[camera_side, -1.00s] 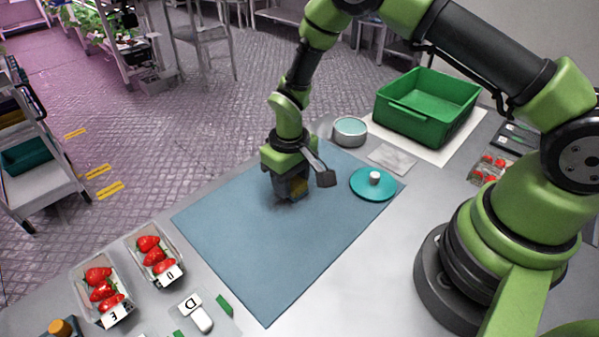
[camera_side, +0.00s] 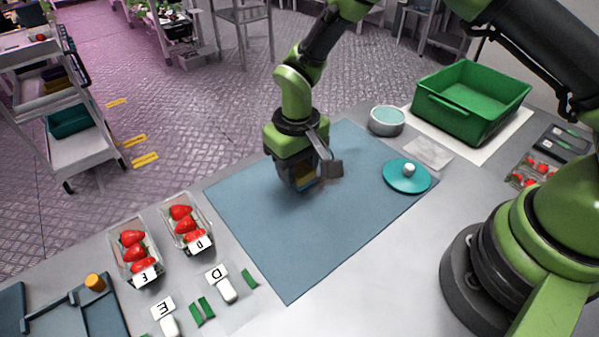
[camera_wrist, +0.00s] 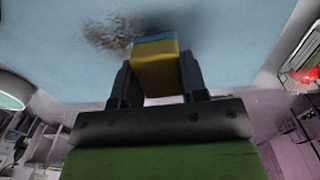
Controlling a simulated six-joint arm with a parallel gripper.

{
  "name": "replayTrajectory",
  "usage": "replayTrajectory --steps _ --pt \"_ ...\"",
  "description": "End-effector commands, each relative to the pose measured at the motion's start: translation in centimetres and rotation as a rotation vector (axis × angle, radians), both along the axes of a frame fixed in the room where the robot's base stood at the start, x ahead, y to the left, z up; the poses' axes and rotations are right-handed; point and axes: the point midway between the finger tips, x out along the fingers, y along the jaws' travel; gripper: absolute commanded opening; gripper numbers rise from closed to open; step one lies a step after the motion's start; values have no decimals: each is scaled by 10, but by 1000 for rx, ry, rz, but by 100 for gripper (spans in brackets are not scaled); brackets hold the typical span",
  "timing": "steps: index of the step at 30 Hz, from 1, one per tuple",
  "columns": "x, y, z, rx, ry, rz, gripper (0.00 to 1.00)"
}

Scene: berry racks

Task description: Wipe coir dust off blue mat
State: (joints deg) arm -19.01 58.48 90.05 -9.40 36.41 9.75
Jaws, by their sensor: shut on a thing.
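The blue mat (camera_side: 290,235) lies flat on the grey table. A brown, speckled patch of coir dust (camera_wrist: 108,30) shows on the mat in the wrist view, beside the sponge; I cannot make it out in the side view. My gripper (camera_side: 304,180) points down over the back part of the mat. It is shut on a yellow sponge (camera_wrist: 155,68) with a blue lower layer, held between both fingers in the wrist view. The sponge is at or very near the mat; I cannot tell if it touches. My gripper hides the mat behind it.
A teal lid (camera_side: 398,183) with a white knob is at the mat's right corner. A round tin (camera_side: 387,125) and a green crate (camera_side: 466,118) stand behind it. Strawberry punnets (camera_side: 135,268) and labels (camera_side: 216,274) lie left and front. The mat's front half is clear.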

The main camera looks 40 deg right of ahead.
Motion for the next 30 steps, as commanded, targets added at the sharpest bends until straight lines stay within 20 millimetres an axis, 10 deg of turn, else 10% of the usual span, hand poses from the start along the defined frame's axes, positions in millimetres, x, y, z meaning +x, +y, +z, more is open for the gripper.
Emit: replayTrajectory --steps 15,30 --pt "0 0 45 1 -1 -1 21" --pt "0 0 47 0 0 0 21"
